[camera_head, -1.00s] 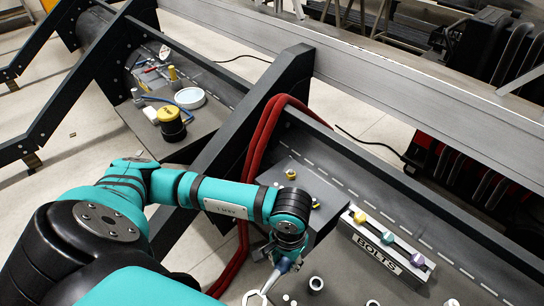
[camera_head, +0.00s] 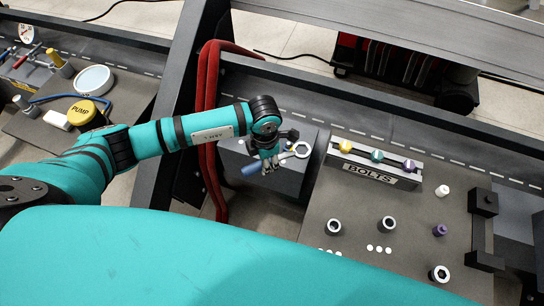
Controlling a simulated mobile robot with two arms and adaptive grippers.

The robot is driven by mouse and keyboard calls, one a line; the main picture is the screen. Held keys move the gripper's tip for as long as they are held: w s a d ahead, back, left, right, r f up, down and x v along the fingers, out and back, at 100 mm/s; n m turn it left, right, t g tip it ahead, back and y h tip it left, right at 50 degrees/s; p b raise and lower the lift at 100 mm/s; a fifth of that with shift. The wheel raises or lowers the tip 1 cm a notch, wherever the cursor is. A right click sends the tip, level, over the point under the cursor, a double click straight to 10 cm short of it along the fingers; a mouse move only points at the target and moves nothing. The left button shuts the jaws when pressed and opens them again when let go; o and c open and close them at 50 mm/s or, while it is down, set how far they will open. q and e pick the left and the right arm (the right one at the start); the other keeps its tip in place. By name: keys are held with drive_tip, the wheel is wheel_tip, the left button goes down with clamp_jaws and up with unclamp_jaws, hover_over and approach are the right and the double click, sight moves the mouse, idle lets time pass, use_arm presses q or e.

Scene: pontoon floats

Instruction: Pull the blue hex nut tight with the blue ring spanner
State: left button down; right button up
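The blue ring spanner has a blue handle (camera_head: 250,168) and a silver ring end (camera_head: 302,149). My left gripper (camera_head: 268,163) is closed around its middle and holds it over the grey box (camera_head: 236,152) left of the bolts rack. I cannot make out a clearly blue hex nut. A purple piece (camera_head: 440,230) stands upright on the dark plate (camera_head: 350,200), with a white piece (camera_head: 443,190) behind it. Grey-white ringed sockets (camera_head: 334,227), (camera_head: 388,223) and (camera_head: 439,273) are on the same plate. My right gripper is not in view.
The BOLTS rack (camera_head: 370,172) holds yellow, teal and purple bolts at the back of the plate. A dark clamp-like bracket (camera_head: 484,230) is at the right. Red hoses (camera_head: 207,110) hang over the beam. A yellow pump (camera_head: 82,112) stands far left. My teal arm covers the front.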

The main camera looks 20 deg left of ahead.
use_arm(q)
drive_tip(key=n, duration=0.1)
drive_tip(key=w+n, duration=0.1)
drive_tip(key=n, duration=0.1)
drive_tip(key=f+n, duration=0.1)
drive_tip(key=shift+w+d+n, duration=0.3)
drive_tip(key=shift+d, duration=0.1)
drive_tip(key=shift+w+f+n, duration=0.2)
drive_tip(key=shift+w+n, duration=0.05)
drive_tip(key=shift+n, duration=0.75)
drive_tip(key=shift+d, duration=0.15)
drive_tip(key=shift+s+f, duration=0.15)
drive_tip(key=shift+f, duration=0.1)
drive_tip(key=shift+f+b, duration=1.95)
drive_tip(key=shift+f, duration=0.25)
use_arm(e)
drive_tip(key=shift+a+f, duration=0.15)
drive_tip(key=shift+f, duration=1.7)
use_arm(q)
drive_tip(key=shift+f, duration=0.3)
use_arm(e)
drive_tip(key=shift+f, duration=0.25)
use_arm(q)
drive_tip(key=shift+b, duration=0.3)
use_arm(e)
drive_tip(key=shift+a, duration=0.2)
